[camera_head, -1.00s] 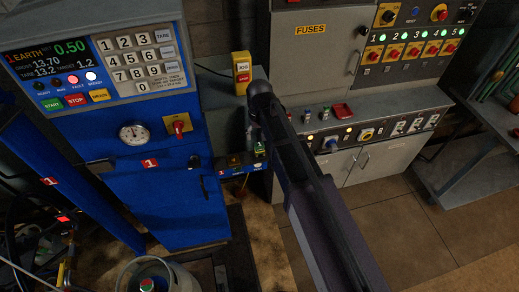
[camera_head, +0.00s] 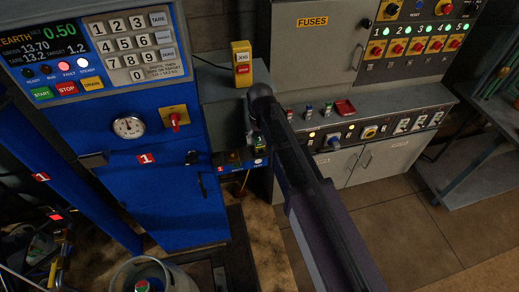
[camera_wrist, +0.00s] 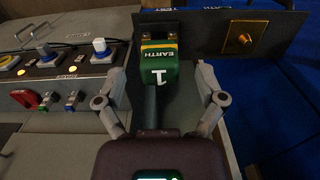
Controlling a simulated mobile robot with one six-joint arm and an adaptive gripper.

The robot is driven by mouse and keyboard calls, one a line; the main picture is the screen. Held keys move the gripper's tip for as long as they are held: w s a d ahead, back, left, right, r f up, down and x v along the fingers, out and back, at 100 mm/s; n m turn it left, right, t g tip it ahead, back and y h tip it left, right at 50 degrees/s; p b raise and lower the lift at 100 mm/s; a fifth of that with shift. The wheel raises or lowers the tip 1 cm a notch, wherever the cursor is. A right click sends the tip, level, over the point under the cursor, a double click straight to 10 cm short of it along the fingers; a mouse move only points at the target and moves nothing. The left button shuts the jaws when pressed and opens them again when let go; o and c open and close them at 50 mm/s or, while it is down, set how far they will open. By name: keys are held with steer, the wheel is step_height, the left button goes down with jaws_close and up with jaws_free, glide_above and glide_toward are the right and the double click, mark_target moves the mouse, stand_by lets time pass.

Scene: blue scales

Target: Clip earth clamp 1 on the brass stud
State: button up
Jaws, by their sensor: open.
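Earth clamp 1 is a green clamp (camera_wrist: 158,62) marked "1 EARTH" with a yellow band. In the wrist view it stands between the spread fingers of my gripper (camera_wrist: 160,80), with space visible on both sides. My gripper is open and does not visibly grip the clamp. The clamp (camera_head: 260,145) also shows small beside my arm in the head view, where my fingers are mostly hidden. The brass stud (camera_wrist: 243,39) sits on a square brass plate on a dark panel, right of the clamp in the wrist view. The clamp is apart from it.
The blue scale cabinet (camera_head: 150,200) is on the left.

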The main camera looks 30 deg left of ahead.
mark_target(260, 143)
steer(key=shift+f+b, duration=1.8)
steer(key=shift+f, duration=0.3)
jaws_close()
steer(key=shift+r, duration=0.2)
steer(key=shift+r+p, duration=0.4)
steer(key=shift+p, duration=0.2)
steer(key=shift+r+p, duration=0.7)
steer(key=shift+r+p, duration=1.7)
